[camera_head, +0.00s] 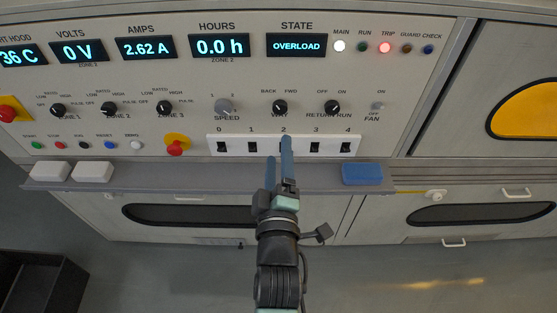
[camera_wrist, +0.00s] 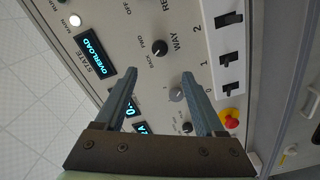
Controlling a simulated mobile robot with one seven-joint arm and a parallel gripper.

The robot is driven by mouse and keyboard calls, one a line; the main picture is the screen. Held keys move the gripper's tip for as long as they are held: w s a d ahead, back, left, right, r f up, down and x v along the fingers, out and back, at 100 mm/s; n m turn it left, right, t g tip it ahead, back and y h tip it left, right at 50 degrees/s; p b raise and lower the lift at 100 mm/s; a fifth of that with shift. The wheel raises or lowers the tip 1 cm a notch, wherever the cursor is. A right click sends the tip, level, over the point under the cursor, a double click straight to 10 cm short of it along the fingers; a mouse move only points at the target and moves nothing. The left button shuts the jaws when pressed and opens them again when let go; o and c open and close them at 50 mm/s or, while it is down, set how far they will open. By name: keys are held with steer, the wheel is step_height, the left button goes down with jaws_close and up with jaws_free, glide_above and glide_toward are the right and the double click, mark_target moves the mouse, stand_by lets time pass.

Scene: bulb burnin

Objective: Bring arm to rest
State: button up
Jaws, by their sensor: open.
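My gripper (camera_head: 278,150) is open and empty in front of the control panel (camera_head: 190,75), its fingers pointing at the numbered switch strip (camera_head: 268,147). In the head view one fingertip overlaps the switch marked 2 and mostly hides it; I cannot tell whether it touches. In the wrist view the two blue-grey fingers (camera_wrist: 158,74) are spread apart with nothing between them, and the WAY knob (camera_wrist: 158,47) and speed knob (camera_wrist: 176,93) show beyond. The STATE display (camera_head: 296,45) reads OVERLOAD. The TRIP lamp (camera_head: 385,47) glows red and the MAIN lamp (camera_head: 340,46) white.
A narrow ledge (camera_head: 210,178) runs below the panel, bearing white blocks (camera_head: 99,171) and a blue block (camera_head: 362,174). A red mushroom button (camera_head: 177,145) sticks out left of the switches. A dark bin (camera_head: 38,282) stands at lower left. Floor space lies right of my arm.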

steer(key=shift+s, duration=0.45)
step_height(320, 180, up, 26)
steer(key=w+r+m+t, duration=0.1)
steer(key=m+t, duration=0.4)
steer(key=s+r+m+t, duration=0.2)
steer(key=s+r+m, duration=0.2)
steer(key=s+r, duration=0.5)
steer(key=s+r+m+t, duration=0.3)
steer(key=s+r+m, duration=0.1)
steer(key=r, duration=0.9)
step_height(320, 180, up, 12)
steer(key=w+p, duration=0.1)
steer(key=p, duration=1.2)
steer(key=shift+g, duration=0.3)
steer(key=shift+f, duration=0.1)
